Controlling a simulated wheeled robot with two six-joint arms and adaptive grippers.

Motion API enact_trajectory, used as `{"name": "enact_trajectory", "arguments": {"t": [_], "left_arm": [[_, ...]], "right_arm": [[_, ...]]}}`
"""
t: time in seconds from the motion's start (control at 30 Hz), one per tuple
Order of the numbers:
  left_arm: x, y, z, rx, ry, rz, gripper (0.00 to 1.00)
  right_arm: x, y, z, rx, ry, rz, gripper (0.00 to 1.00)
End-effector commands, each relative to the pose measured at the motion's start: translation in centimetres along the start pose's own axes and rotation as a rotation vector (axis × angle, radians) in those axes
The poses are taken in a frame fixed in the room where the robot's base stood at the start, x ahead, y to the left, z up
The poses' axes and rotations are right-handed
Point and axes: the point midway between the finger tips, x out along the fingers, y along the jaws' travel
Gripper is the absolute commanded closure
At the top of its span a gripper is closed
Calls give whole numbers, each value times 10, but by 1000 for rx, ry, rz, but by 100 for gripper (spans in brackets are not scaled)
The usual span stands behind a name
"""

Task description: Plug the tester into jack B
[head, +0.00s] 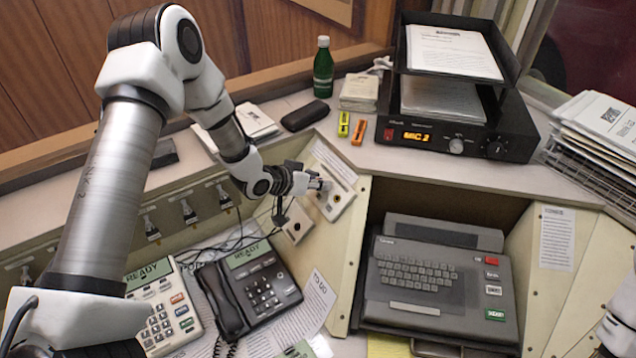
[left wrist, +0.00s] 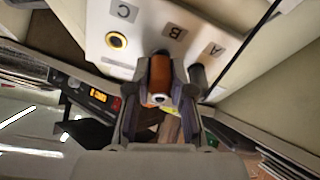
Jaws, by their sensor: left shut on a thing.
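My left gripper (head: 312,184) is at the pale jack panel (head: 338,202), in the middle of the head view. In the left wrist view, the gripper (left wrist: 160,112) is shut on the tester (left wrist: 160,75), an orange-brown piece with a pale round end. The panel (left wrist: 95,20) shows upside down, with labels A, B and C. The tester is in line with label B and covers that jack. I cannot tell whether its tip is inside. Jack C (left wrist: 117,41) is a bare yellow ring. A dark cylinder (left wrist: 198,78) stands below label A. My right gripper is out of view.
A desk phone (head: 250,285) and a keypad unit (head: 162,310) stand below the gripper, with dark cables nearby. A grey keyboard machine (head: 425,275) fills the bay to the right. A black radio unit (head: 450,135) with paper trays stands behind. A green bottle (head: 323,68) is at the back.

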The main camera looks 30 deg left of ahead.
Motion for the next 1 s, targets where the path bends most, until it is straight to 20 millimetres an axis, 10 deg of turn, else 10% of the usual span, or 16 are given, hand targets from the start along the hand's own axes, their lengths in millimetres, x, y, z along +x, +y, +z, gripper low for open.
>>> {"name": "enact_trajectory", "arguments": {"t": [0.3,0.4,0.6,0.73,1.0], "left_arm": [[4,0,1,0,0,0,100],[3,0,1,0,0,0,50],[3,0,1,0,0,0,49],[3,0,1,-1,0,0,26],[3,-1,0,-1,2,-1,25]], "right_arm": [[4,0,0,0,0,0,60],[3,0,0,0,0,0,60],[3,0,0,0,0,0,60],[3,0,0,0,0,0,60],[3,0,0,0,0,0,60]]}}
